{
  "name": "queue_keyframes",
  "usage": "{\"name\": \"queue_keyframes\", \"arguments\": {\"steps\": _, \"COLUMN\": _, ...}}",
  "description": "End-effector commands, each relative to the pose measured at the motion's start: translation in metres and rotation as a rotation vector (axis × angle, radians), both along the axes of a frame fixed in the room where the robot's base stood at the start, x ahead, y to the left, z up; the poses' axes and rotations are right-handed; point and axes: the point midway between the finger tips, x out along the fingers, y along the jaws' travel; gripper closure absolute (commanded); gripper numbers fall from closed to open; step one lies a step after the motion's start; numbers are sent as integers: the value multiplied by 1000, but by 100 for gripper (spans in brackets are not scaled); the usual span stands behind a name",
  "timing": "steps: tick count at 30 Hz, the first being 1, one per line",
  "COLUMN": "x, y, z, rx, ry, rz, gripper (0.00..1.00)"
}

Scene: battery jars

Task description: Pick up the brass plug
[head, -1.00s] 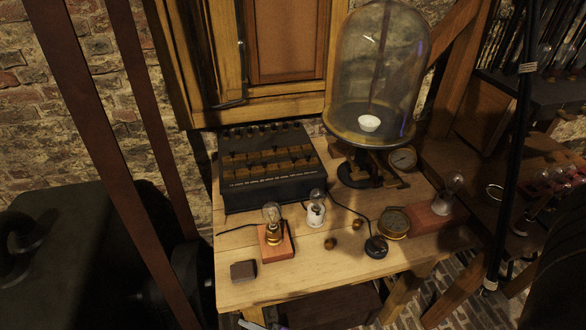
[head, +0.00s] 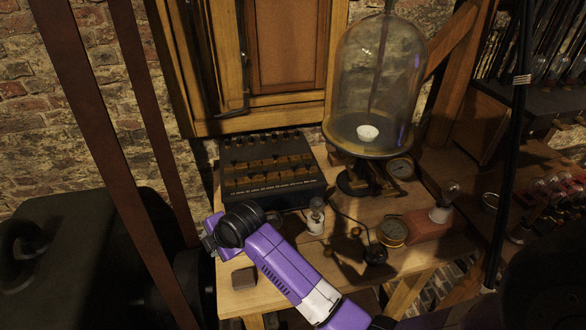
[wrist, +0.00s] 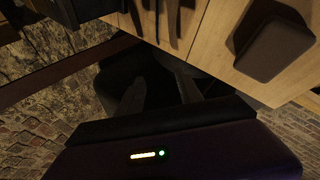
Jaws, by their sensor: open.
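No brass plug stands out clearly. A small, dim, rounded knob (head: 356,231) on the bench in the head view could be it, but its metal cannot be told. The black box (head: 268,197) at the back carries rows of brass-coloured pieces. My purple arm covers the bench's front left. My gripper (head: 209,240) is at the bench's left edge, well left of the knob. In the wrist view my gripper (wrist: 160,88) has its dark fingers apart with nothing seen between them, beside the bench edge.
A dark brown block (head: 244,278) lies at the bench's front left corner; it also shows in the wrist view (wrist: 274,46). A bulb on a white holder (head: 316,222), a round brass gauge (head: 393,231) and a glass bell jar (head: 375,85) stand on the bench.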

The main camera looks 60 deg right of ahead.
Motion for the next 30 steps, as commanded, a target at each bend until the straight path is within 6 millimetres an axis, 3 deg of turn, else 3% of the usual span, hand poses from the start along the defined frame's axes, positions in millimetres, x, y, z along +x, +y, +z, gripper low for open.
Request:
{"name": "queue_keyframes", "arguments": {"steps": 1, "x": 5, "y": -24, "z": 11, "rx": -45, "ry": 31, "rz": 21, "gripper": 57}}
{"name": "queue_keyframes", "arguments": {"steps": 8, "x": 3, "y": -116, "z": 48, "rx": -226, "ry": 221, "rz": 140, "gripper": 57}}
{"name": "queue_keyframes", "arguments": {"steps": 18, "x": -46, "y": -251, "z": 123, "rx": -410, "ry": 546, "rz": 263, "gripper": 57}}
{"name": "queue_keyframes", "arguments": {"steps": 24, "x": -74, "y": -293, "z": 153, "rx": -442, "ry": 670, "rz": 296, "gripper": 57}}
{"name": "queue_keyframes", "arguments": {"steps": 30, "x": -82, "y": -303, "z": 154, "rx": -445, "ry": 703, "rz": 306, "gripper": 57}}
